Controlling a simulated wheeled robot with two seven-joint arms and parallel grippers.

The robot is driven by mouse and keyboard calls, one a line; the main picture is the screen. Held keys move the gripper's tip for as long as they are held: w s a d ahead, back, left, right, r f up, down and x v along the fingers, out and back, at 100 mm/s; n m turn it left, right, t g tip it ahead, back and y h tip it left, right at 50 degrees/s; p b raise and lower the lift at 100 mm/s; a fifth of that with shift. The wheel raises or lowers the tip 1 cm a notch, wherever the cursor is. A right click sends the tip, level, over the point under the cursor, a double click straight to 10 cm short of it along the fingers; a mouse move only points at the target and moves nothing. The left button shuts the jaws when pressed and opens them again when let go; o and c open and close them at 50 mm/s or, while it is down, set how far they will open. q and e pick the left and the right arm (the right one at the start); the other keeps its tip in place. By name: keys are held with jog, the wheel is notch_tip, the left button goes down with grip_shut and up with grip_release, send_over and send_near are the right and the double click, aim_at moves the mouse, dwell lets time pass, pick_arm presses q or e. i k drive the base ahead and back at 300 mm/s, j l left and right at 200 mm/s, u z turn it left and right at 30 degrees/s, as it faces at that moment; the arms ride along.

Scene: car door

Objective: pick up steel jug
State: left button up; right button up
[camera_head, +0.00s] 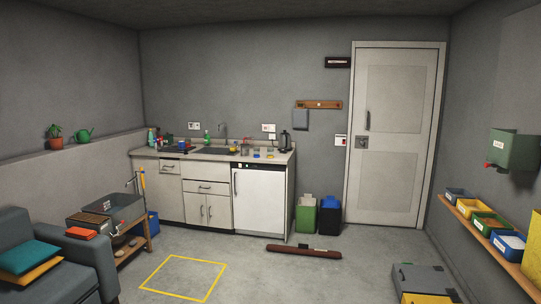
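A small greyish metallic vessel (244,149) stands on the kitchen counter (213,157), just right of the sink; it may be the steel jug, but it is too small to be sure. A dark kettle-like vessel (285,141) stands upright at the counter's right end, near the wall. Neither of my grippers is in view, and nothing in the frame touches these vessels.
Small cups, bottles and a green bottle (207,136) crowd the counter. Green (306,216) and black (330,217) bins stand right. The floor around the yellow outline (183,278) is clear.

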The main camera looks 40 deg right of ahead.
aim_at(245, 148)
jog(key=i+l+z, duration=0.25)
jog(key=i, duration=0.8)
jog(key=i+z, duration=0.25)
jog(key=i, duration=4.8)
jog(key=l, duration=0.1)
